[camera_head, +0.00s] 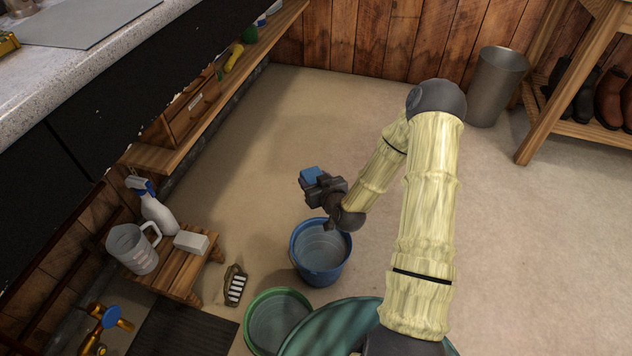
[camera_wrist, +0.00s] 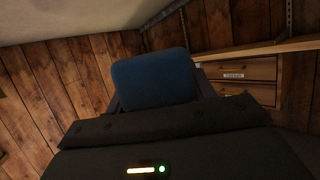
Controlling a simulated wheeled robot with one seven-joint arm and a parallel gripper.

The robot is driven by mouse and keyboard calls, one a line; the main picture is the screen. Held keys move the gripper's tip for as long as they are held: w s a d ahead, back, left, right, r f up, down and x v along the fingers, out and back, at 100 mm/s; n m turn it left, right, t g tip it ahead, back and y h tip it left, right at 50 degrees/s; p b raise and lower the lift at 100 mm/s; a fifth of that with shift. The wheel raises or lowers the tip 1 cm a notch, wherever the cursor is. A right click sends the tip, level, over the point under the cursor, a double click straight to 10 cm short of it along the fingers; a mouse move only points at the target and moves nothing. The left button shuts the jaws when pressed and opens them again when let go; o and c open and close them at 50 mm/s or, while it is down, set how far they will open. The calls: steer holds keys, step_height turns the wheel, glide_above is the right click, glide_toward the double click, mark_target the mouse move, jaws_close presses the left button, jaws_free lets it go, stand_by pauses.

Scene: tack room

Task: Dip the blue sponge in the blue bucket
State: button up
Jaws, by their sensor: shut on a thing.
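The blue sponge (camera_head: 312,174) is held in my gripper (camera_head: 309,180), which is shut on it. In the wrist view the blue sponge (camera_wrist: 154,80) sits between the dark fingers (camera_wrist: 160,105). The blue bucket (camera_head: 308,273) stands on the floor below and just in front of my gripper in the head view. It is open at the top and seems to hold water. The sponge is above the floor beyond the bucket's far rim, apart from the bucket. My wrist hides part of the bucket's right rim.
A green bucket (camera_head: 251,324) and a larger teal tub (camera_head: 310,345) stand nearer. A brush (camera_head: 235,285) lies left of the blue bucket. A small wooden stool (camera_head: 178,278) holds a spray bottle (camera_head: 152,208), a jug (camera_head: 133,248) and a white block (camera_head: 191,243). Floor beyond is clear.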

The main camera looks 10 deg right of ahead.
steer(key=r+p, duration=0.1)
steer(key=r+h+p, duration=0.1)
steer(key=p, duration=0.1)
steer(key=r+m+p, duration=0.1)
steer(key=p, duration=0.1)
steer(key=shift+w+r, duration=0.15)
steer(key=shift+w, duration=0.15)
steer(key=r+h+p, duration=0.1)
steer(key=p, duration=0.2)
steer(key=shift+m, duration=0.3)
steer(key=shift+h+p, duration=0.3)
steer(key=shift+p, duration=0.4)
steer(key=shift+f, duration=0.2)
